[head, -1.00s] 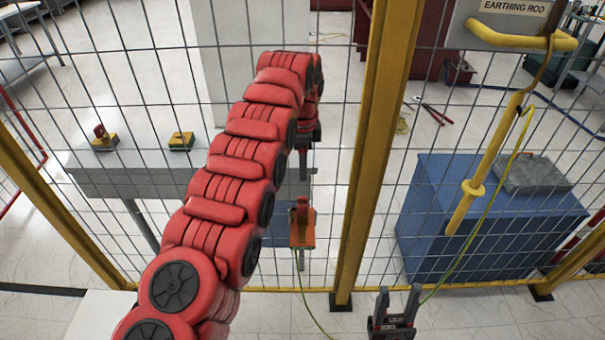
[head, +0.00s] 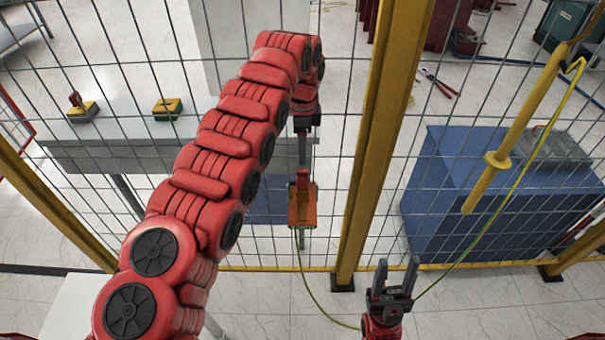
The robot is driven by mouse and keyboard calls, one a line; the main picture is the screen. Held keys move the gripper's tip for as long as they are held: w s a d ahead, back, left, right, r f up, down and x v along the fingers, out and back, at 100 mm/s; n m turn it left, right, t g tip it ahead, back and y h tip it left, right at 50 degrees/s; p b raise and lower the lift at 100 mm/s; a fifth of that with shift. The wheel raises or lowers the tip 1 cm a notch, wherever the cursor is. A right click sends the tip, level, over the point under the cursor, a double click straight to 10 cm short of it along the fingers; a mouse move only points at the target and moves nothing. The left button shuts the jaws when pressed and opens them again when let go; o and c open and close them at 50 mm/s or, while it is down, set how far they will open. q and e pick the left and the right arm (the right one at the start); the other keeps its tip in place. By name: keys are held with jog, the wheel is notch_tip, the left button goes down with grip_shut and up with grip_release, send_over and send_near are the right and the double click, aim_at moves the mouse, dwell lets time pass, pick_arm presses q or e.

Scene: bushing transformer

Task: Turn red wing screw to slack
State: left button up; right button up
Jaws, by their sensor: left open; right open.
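An orange clamp (head: 302,208) with a red upright piece (head: 302,180), which looks like the red wing screw, stands beyond the mesh fence near the middle of the head view. My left arm reaches over from the left. Its gripper (head: 303,150) points down just above the red piece, apparently apart from it. Its fingers are seen edge-on, so the gap between them is hard to see. My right gripper (head: 394,280) is at the bottom, fingers up and spread, empty, well away from the clamp.
A yellow fence post (head: 372,150) stands between the clamp and a blue cabinet (head: 500,200). A yellow rod (head: 515,130) hangs at the right. A green-yellow cable (head: 440,275) loops low past my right gripper. A grey table (head: 140,150) with two yellow clamps (head: 168,108) is at the left.

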aim_at(303, 170)
pick_arm(q)
jog(key=shift+f+p, duration=0.55)
jog(key=shift+f, duration=2.6)
jog(key=shift+c, duration=0.3)
grip_shut()
